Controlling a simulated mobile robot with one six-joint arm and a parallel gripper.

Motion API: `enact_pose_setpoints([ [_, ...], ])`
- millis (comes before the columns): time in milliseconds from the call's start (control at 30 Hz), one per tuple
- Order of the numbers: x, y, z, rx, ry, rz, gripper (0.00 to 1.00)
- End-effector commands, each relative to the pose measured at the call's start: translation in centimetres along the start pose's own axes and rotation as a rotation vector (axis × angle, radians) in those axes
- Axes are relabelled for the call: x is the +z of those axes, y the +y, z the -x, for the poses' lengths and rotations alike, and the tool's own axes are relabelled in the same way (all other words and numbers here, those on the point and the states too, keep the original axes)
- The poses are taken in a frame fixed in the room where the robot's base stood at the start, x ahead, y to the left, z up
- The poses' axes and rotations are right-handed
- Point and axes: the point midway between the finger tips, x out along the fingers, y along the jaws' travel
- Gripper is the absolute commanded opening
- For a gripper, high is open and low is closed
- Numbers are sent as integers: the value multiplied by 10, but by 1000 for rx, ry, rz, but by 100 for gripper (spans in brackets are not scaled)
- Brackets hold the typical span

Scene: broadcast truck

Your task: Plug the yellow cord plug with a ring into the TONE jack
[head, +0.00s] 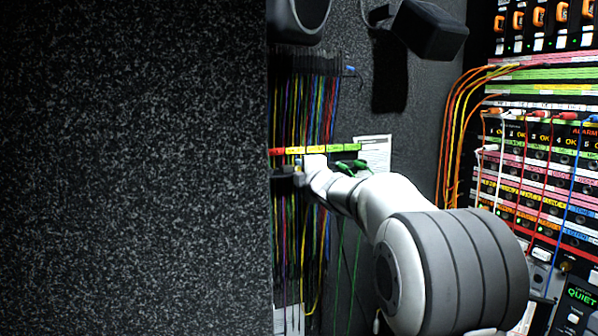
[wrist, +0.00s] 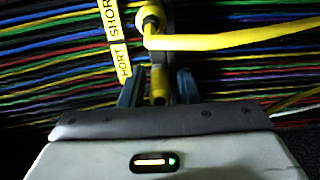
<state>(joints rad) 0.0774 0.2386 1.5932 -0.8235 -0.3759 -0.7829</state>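The yellow plug (wrist: 159,82) is in the wrist view, between the two fingers of my gripper (wrist: 158,88). Gaps show between the plug and the fingers, so my gripper looks open around it. A yellow ring (wrist: 150,16) and a yellow cord (wrist: 235,39) running right are just above the plug. In the head view my gripper (head: 287,170) is at the hanging cord rack, just under its coloured label strip (head: 313,150); the plug is too small to make out there.
Many coloured cords (head: 300,95) hang close together around my gripper. Green plugs (head: 352,165) hang to its right. A jack panel (head: 540,170) with several cords plugged in stands at the far right. A speckled dark wall (head: 130,170) fills the left.

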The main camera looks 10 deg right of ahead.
Motion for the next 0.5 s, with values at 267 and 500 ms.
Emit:
enact_pose_setpoints([
  [267,0,2,0,4,0,0,6],
  [500,0,4,0,8,1,1,0],
])
